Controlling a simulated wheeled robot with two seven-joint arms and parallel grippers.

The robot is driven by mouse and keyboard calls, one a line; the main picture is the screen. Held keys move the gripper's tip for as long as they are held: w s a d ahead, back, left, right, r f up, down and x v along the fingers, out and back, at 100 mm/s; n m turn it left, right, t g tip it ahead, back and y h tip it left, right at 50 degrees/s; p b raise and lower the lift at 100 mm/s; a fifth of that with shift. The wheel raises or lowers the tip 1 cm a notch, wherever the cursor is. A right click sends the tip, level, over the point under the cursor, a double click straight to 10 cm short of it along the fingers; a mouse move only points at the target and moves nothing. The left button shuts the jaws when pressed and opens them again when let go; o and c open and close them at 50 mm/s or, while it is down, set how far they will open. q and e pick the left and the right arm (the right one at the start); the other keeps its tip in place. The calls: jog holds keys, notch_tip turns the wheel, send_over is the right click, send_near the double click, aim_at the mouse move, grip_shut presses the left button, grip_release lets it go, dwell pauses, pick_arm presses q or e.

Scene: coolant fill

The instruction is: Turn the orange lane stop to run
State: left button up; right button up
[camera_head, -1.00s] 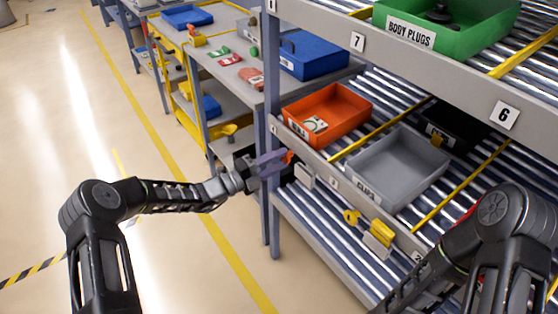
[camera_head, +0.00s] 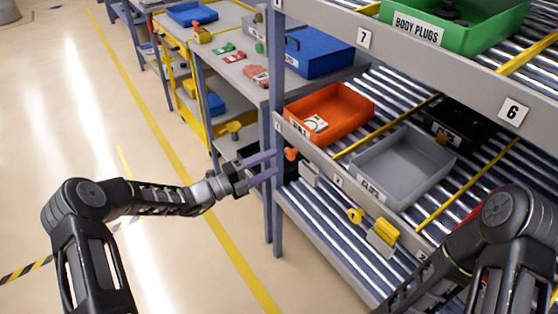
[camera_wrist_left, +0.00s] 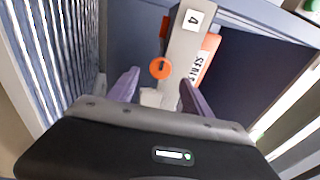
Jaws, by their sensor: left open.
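The orange lane stop (camera_head: 291,154) is a small knob on the front rail, below the orange bin. In the left wrist view it shows as a round orange knob (camera_wrist_left: 160,68) ahead of the fingers. My left gripper (camera_head: 264,168) is open and empty, just left of the knob and apart from it. Its two purple fingers (camera_wrist_left: 158,92) also show in the left wrist view, spread to either side below the knob. Which setting the lane stop points to is too small to read. My right arm is at lower right; its gripper is out of view.
An orange bin (camera_head: 349,96) and a grey bin (camera_head: 413,182) sit on the roller shelf. A yellow lane stop (camera_head: 355,215) is farther right on the rail. The shelf's upright post (camera_head: 277,205) stands close to my left gripper. Open floor lies to the left.

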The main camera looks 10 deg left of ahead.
pick_arm(q)
jog(key=v, duration=0.3)
dwell(0.5)
jog(key=s+d+f+m+g+y, duration=0.2)
jog(key=s+f+m+g+y, duration=0.25)
jog(key=s+f+m, duration=0.65)
jog(key=s+d+f+m+g+y, duration=0.3)
jog(key=s+f+m+g, duration=0.2)
jog(key=s+f+m, duration=0.55)
jog(key=s+d+f+m+g+y, duration=0.1)
jog(key=s+d+m, duration=0.1)
jog(key=s+m, duration=0.5)
jog(key=s+d+f+m+y, duration=0.2)
jog(key=s+m, duration=0.6)
jog(key=m, duration=0.5)
jog(key=shift+s+d+f+g, duration=0.15)
jog(key=shift+d+f+g, duration=0.15)
jog(key=shift+g, duration=0.05)
